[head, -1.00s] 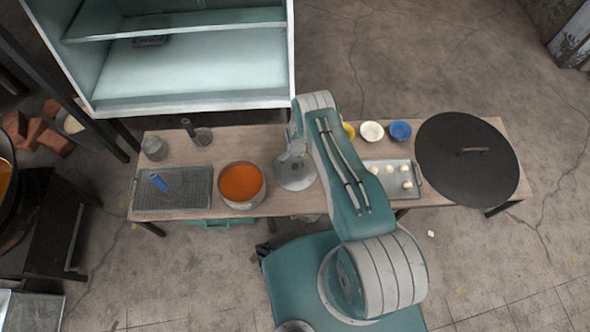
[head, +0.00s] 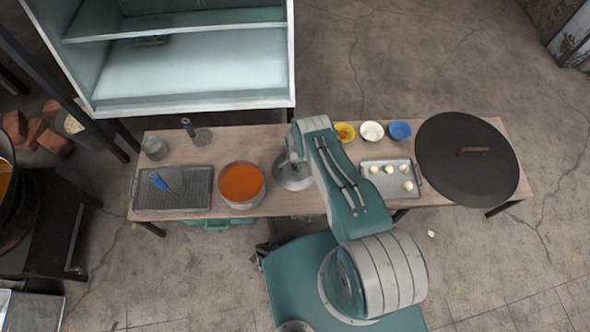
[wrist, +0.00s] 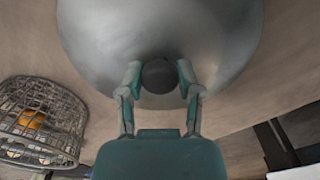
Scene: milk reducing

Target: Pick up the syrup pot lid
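The syrup pot lid (head: 292,178) is a shiny metal dome lying on the table to the right of the syrup pot (head: 223,199). My arm partly covers it in the head view. In the wrist view the lid (wrist: 215,35) fills the top, with a round dark knob (wrist: 159,78) near its lower edge. My gripper (wrist: 159,70) has one finger on each side of the knob. The fingers are apart; any remaining gap to the knob is too small to judge. In the head view my arm hides the gripper.
A wire rack tray (head: 172,205) with a blue-handled tool lies left. A tray of white balls (head: 380,183), several small bowls (head: 371,131) and a large dark lid (head: 450,165) stand right. A shelf cabinet (head: 190,75) stands behind. Bare table shows between lid and bowls.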

